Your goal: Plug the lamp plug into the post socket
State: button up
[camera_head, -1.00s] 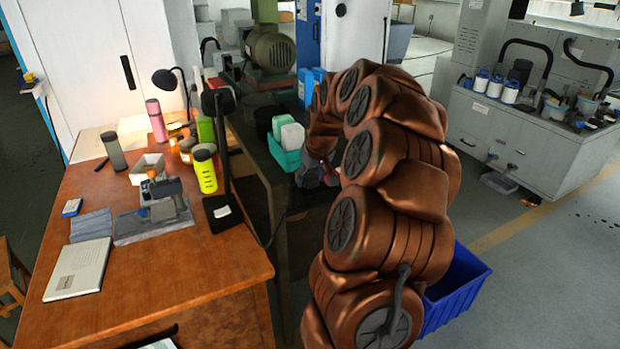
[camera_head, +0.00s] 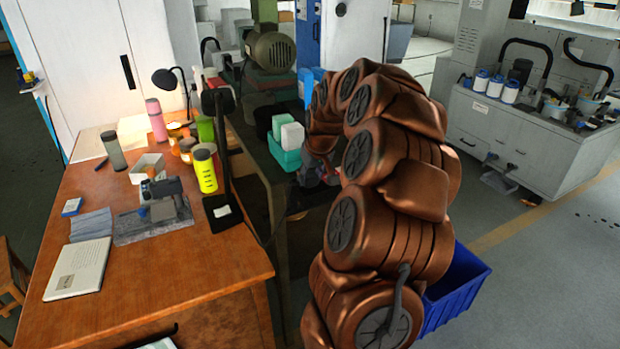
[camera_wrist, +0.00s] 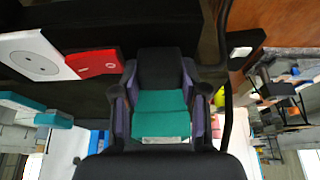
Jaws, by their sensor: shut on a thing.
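The black desk lamp (camera_head: 164,79) stands at the back of the wooden desk, and its glow is gone. My gripper (camera_head: 317,172) is right of the desk, in front of the teal crate, partly hidden by my arm. In the wrist view my gripper (camera_wrist: 160,105) is shut on a dark block, apparently the lamp plug (camera_wrist: 160,64). Teal surfaces show between the fingers; I cannot tell whether they belong to it. A white plate with a round socket-like face (camera_wrist: 33,56) lies to the upper left, apart from the gripper. I cannot tell whether it is the post socket.
A red block (camera_wrist: 95,63) sits beside the white plate. The teal crate (camera_head: 288,158) holds containers behind my gripper. A black stand (camera_head: 222,150) rises at the desk's right edge. A yellow bottle (camera_head: 204,172) stands nearby. A blue bin (camera_head: 455,290) is low on the right.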

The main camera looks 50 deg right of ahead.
aim_at(308, 172)
jog(key=shift+r+b, duration=0.6)
jog(key=shift+r, duration=1.1)
jog(key=s+a+r+b, duration=0.1)
jog(key=s+a+b, duration=0.2)
jog(key=s+a, duration=0.7)
jog(key=shift+s+a+r+b, duration=0.25)
jog(key=shift+a+b, duration=0.1)
jog(key=shift+a, duration=0.75)
jog(key=shift+w, duration=0.1)
jog(key=w+a+f+n, duration=0.1)
jog(key=w+a+f, duration=0.4)
jog(key=a+f, duration=0.2)
jog(key=w+a+f+n+y, duration=0.1)
jog(key=w+a+f, duration=0.5)
jog(key=a, duration=0.3)
jog(key=w+a+f+n, duration=0.1)
jog(key=w+a+f, duration=0.5)
jog(key=a+f, duration=0.2)
jog(key=shift+w+a+n, duration=0.15)
jog(key=shift+a+n, duration=0.25)
jog(key=shift+a, duration=0.1)
jog(key=shift+a+f, duration=0.2)
